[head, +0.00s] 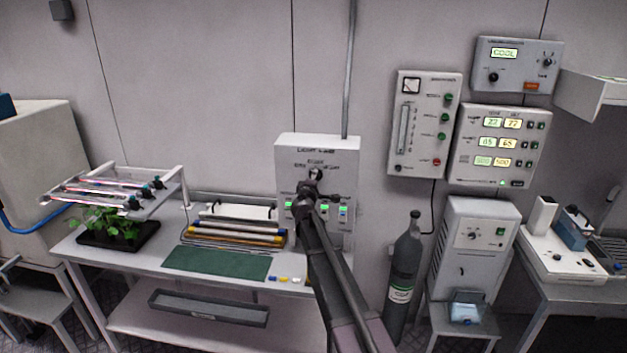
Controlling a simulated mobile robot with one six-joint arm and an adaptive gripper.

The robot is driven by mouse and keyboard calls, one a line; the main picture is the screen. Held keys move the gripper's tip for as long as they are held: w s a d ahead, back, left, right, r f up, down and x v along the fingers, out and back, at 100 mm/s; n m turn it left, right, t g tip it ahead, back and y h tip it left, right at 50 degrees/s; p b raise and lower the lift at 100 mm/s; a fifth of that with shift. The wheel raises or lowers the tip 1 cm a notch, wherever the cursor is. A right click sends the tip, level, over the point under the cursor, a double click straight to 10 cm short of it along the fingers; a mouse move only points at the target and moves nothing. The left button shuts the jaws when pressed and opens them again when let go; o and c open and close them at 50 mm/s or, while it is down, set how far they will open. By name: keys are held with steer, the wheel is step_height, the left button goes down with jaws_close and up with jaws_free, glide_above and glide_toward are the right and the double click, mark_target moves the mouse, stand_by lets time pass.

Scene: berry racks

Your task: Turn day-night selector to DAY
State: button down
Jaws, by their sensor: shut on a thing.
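The day-night selector (315,173) is a small dark knob on the front of a white light control box (287,165) on the wall behind the bench. Lettering sits above it, too small to read surely. My gripper (313,183) reaches up to the box from below and is shut on the selector. The gripper and my arm hide much of the knob, so which way it points cannot be told. Green-lit switches (343,211) show on the box to the right of the gripper, and one shows to its left.
A bench (215,275) below holds a green mat (218,264), tubes (235,236) and a plant tray (120,238) under a lamp rack (120,190). To the right are wall panels (425,125), a gas cylinder (404,275) and a grey cabinet (475,255). A vertical pipe (350,70) runs above the box.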

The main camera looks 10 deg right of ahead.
steer(key=shift+w+n, duration=0.3)
steer(key=shift+n, duration=1)
steer(key=shift+r, duration=0.1)
steer(key=shift+c, duration=1.5)
jaws_free()
steer(key=shift+s, duration=0.1)
steer(key=shift+d, duration=0.1)
steer(key=shift+s, duration=0.1)
